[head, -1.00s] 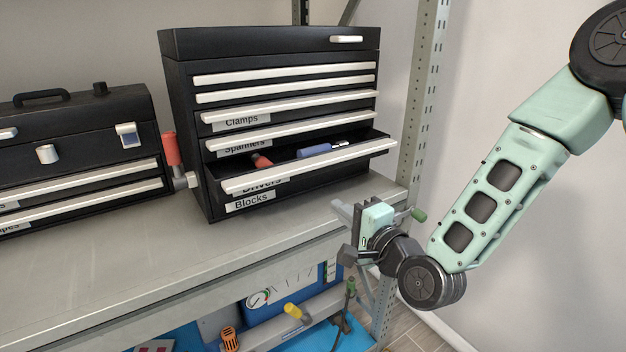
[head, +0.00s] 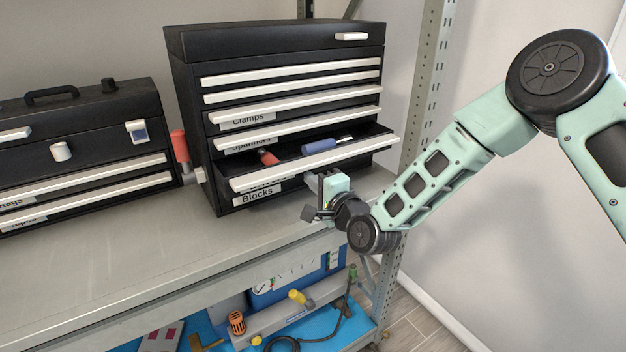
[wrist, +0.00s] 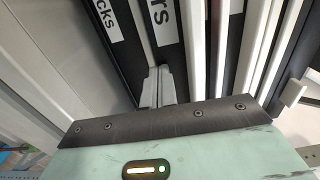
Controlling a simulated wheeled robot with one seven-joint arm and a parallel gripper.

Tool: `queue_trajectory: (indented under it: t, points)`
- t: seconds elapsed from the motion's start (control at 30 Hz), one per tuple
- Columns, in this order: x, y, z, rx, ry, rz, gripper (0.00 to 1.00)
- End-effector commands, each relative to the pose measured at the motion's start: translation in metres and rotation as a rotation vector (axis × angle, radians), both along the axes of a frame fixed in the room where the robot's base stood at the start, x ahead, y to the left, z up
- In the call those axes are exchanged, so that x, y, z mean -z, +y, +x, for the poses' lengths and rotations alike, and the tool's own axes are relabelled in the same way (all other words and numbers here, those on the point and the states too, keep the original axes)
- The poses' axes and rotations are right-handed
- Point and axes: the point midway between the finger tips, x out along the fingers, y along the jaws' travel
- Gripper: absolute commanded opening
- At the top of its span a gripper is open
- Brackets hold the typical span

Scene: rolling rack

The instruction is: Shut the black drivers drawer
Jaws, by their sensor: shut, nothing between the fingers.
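The black drivers drawer (head: 284,172) is pulled out of the black tool chest (head: 190,120), with a white handle strip along its front. A red-handled and a blue-handled tool (head: 319,146) lie in it. My gripper (head: 312,180) is shut and empty, just in front of and below the drawer's handle strip. In the wrist view my closed fingers (wrist: 158,84) point at the drawer fronts, near the partly visible label (wrist: 162,18) ending in "rs". I cannot tell whether they touch. My gripper and the handle hide part of the label in the head view.
The Blocks drawer (head: 257,196) sits below and the Spanners drawer (head: 248,143) above. A smaller black toolbox (head: 75,145) stands at left. A grey rack post (head: 425,80) rises at right. The shelf (head: 120,260) in front is clear; a lower shelf holds tools.

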Motion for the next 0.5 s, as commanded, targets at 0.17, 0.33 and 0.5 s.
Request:
queue_trajectory:
  t: [0.17, 0.33, 0.5]
  points:
    - [0.002, 0.002, 0.003, 0.000, -0.001, 0.001, 0.00]
    - [0.005, 0.017, 0.024, -0.001, -0.003, 0.002, 0.00]
    - [0.002, 0.025, 0.037, 0.000, 0.001, 0.001, 0.00]
